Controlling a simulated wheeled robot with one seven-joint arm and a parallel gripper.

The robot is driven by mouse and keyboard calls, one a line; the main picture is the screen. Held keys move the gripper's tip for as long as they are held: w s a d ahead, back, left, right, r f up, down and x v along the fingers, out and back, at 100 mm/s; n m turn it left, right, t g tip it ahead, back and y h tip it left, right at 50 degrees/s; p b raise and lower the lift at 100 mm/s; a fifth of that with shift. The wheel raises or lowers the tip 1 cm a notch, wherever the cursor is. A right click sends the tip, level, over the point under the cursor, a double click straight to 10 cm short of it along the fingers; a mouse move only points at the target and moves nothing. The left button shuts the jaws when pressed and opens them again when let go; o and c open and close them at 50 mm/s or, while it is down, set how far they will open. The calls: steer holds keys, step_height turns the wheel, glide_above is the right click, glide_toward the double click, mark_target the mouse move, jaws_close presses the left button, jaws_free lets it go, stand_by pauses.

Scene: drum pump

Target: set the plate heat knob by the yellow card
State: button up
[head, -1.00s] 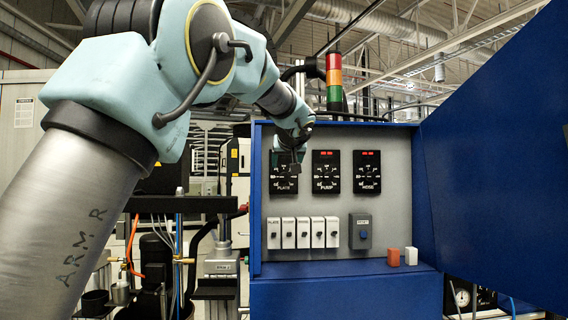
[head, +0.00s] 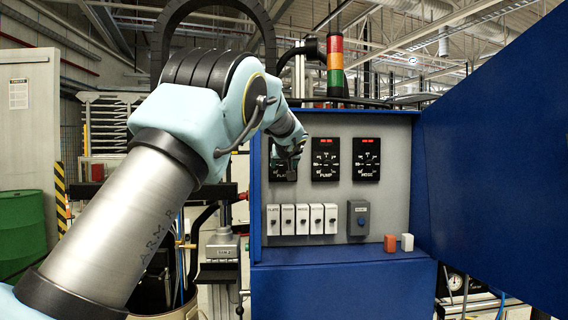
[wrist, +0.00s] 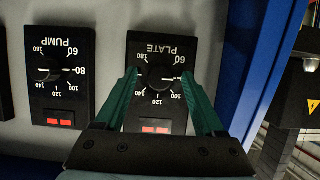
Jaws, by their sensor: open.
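The plate heat knob is a round black knob (wrist: 160,77) on the black PLATE module, ringed by numbers from 60 to 180, in the wrist view. My gripper (wrist: 159,74) is open, with one green finger on each side of the knob. I cannot tell whether the fingers touch it. In the head view my gripper (head: 290,155) is in front of the PLATE module (head: 283,172) and covers much of it. The PLATE module's red display shows at the bottom of the wrist view, too small to read. I see no yellow card in either current view.
The PUMP module (head: 325,159) and HOSE module (head: 366,159) sit to the right on the grey panel. The open blue door (head: 490,150) bounds the right side.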

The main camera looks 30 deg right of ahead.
jaws_close()
stand_by(0.5)
steer(key=shift+f, duration=0.1)
steer(key=m+y+b, duration=0.1)
steer(key=m+b, duration=0.1)
steer(key=shift+s+d+f+m+t+y+b, duration=0.1)
steer(key=shift+d+f+m+t+y+b, duration=0.1)
steer(key=shift+m+t+y+b, duration=0.15)
steer(key=m+t+y+b, duration=0.1)
steer(key=m+b, duration=0.1)
steer(key=m, duration=0.1)
steer(key=shift+t+y, duration=0.25)
steer(key=shift+y, duration=0.1)
steer(key=m+t+b, duration=0.1)
steer(key=m, duration=0.1)
steer(key=m+y+b, duration=0.1)
steer(key=m+b, duration=0.1)
steer(key=shift+s+d+f+t, duration=0.1)
steer(key=shift+t, duration=0.3)
steer(key=shift+m+t+b, duration=0.7)
steer(key=shift+m+b, duration=0.75)
steer(key=shift+m, duration=0.3)
